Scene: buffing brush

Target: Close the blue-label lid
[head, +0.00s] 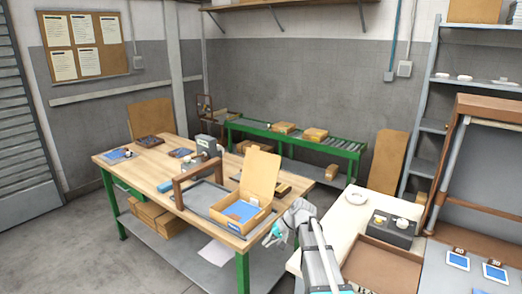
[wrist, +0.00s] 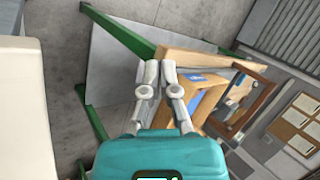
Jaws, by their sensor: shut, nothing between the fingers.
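An open cardboard box (head: 262,219) sits near the front right of the wooden workbench (head: 140,170), partly on a grey tray. Its lid (head: 261,170) stands raised at the back, tilted a little. A blue panel (head: 241,211) shows inside the box, and a small blue label (head: 236,227) is on its front wall. My gripper (head: 267,241) is shut and empty, just right of the box, beyond the bench's edge. In the wrist view my gripper (wrist: 159,72) points past the bench edge (wrist: 200,58); the fingers partly hide what lies behind.
A brown frame handle (head: 196,166) rises over the grey tray (head: 203,197) left of the box. A white-topped side table (head: 335,222) stands right, with a grey button box (head: 393,228). A green roller conveyor (head: 300,142) runs behind.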

